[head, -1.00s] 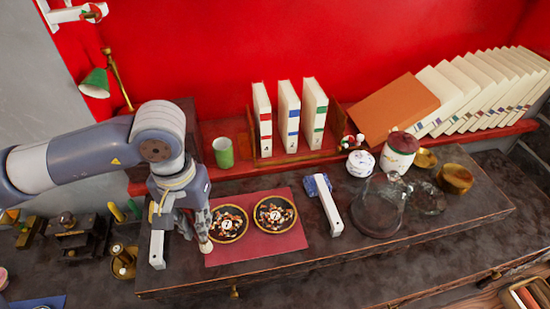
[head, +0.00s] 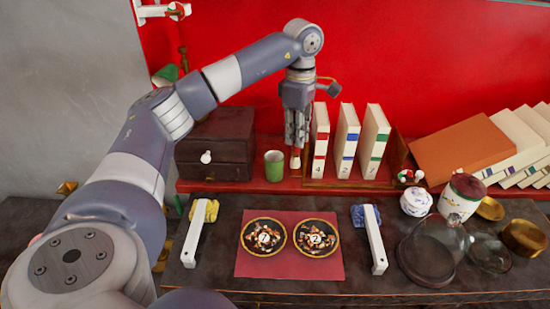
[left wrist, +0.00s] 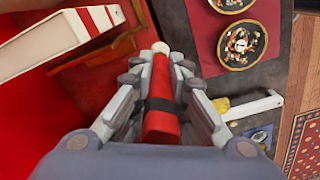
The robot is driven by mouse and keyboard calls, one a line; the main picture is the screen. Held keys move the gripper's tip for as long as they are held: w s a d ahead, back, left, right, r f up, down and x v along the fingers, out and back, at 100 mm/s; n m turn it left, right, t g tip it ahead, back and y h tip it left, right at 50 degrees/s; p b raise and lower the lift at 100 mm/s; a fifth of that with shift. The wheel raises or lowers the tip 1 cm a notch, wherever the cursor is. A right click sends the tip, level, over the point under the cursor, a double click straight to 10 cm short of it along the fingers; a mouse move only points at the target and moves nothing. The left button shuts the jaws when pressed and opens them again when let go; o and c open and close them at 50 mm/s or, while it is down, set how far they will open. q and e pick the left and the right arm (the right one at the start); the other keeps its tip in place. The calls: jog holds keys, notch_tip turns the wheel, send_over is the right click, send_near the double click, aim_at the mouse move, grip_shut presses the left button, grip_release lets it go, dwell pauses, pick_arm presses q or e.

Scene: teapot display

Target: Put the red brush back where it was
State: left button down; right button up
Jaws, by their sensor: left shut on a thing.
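My left gripper (head: 297,138) is shut on the red brush, fingers pointing down over the red shelf, between the green cup and the book marked 4. The brush's pale end (head: 295,160) shows below the fingers; whether it touches the shelf I cannot tell. In the left wrist view the red brush (left wrist: 162,115), with a black band and pale tip, lies between the two fingers (left wrist: 165,85). My right gripper is not in view.
The green cup (head: 274,166) stands close left of the brush, books (head: 346,140) close right. A dark box (head: 215,148) is further left. Below lie a red mat (head: 290,267) with two round dishes, and two white-handled tools, one yellow (head: 205,211), one blue (head: 365,215).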

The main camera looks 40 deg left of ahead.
pick_arm(q)
jog(key=a+n+b, duration=0.1)
jog(key=a+n, duration=0.6)
jog(key=a, duration=0.1)
notch_tip(320, 180, down, 9)
jog(key=p, duration=0.1)
jog(key=shift+w+a+f+n, duration=0.2)
jog(key=shift+w+a+n, duration=0.05)
jog(key=shift+w+n, duration=0.15)
jog(key=c, duration=1.6)
grip_release()
jog(key=shift+f, duration=0.15)
notch_tip(320, 180, up, 12)
jog(key=shift+r+b, duration=0.2)
jog(key=shift+b, duration=0.5)
jog(key=shift+d, duration=0.1)
